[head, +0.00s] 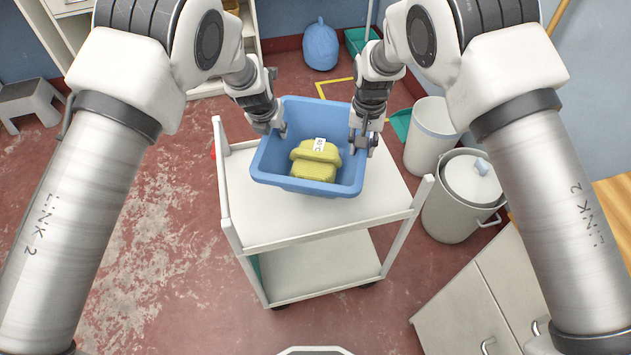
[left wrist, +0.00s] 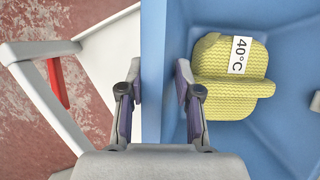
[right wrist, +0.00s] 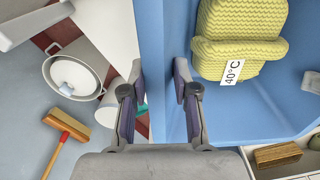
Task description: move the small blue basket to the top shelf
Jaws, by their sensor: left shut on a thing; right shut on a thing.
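The small blue basket (head: 275,164) is over the top shelf (head: 250,222) of a white cart in the head view. I cannot tell whether its base touches the shelf. A folded yellow knitted item (head: 314,165) with a "40°C" tag lies inside it. My left gripper (head: 273,128) is shut on the basket's left wall, one finger on each side, as the left wrist view (left wrist: 157,100) shows. My right gripper (head: 361,145) is shut on the basket's right wall in the same way, seen in the right wrist view (right wrist: 157,95).
A white bin (head: 432,138) and a lidded pot (head: 461,195) stand right of the cart. A cabinet (head: 480,295) is at the lower right. A blue sack (head: 320,45) lies behind. A grey step stool (head: 30,103) is at far left. The red floor at left is clear.

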